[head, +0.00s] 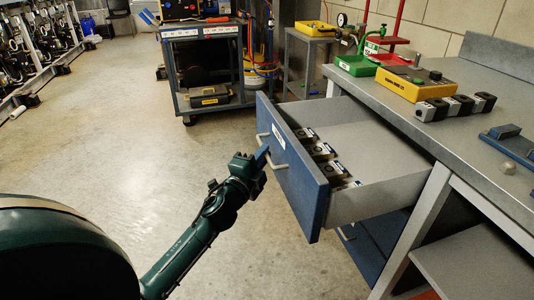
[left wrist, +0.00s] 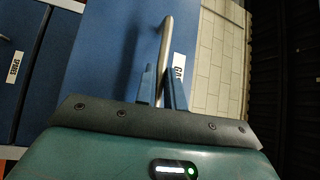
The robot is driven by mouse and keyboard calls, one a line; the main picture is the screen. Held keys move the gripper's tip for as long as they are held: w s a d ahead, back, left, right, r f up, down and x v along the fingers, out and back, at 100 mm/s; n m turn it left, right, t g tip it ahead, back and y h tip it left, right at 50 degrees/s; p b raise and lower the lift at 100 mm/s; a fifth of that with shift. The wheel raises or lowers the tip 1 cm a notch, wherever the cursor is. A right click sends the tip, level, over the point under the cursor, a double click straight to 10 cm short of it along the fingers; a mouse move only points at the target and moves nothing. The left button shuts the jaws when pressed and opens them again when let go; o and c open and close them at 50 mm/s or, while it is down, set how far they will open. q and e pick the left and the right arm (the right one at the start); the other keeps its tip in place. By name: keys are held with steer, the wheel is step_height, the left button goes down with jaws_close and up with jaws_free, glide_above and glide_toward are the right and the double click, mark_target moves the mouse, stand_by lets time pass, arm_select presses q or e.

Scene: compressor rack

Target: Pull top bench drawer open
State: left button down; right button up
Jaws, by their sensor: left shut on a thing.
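The top bench drawer (head: 300,181) has a blue front and grey inner walls. It stands pulled well out from the bench, and several small dark parts with white labels (head: 322,152) lie inside. My left gripper (head: 265,158) is at the drawer front in the head view. In the left wrist view its two blue fingers (left wrist: 162,90) are shut on the metal bar handle (left wrist: 164,45). The handle also shows in the head view (head: 278,150), partly hidden by the gripper. My right gripper is not in view.
A lower blue drawer (head: 365,250) is beneath. A tool cart (head: 203,70) stands at the back. The floor left of the drawer is clear.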

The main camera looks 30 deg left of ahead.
arm_select(q)
steer(key=shift+s+a, duration=0.45)
steer(key=shift+s, duration=0.05)
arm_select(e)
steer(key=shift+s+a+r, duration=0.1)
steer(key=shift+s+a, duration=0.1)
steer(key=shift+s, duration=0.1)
arm_select(q)
steer(key=c, duration=1.5)
jaws_free()
steer(key=s+f, duration=0.1)
steer(key=s, duration=1.2)
steer(key=shift+d+f, duration=0.4)
steer(key=shift+d, duration=0.05)
steer(key=shift+p, duration=0.3)
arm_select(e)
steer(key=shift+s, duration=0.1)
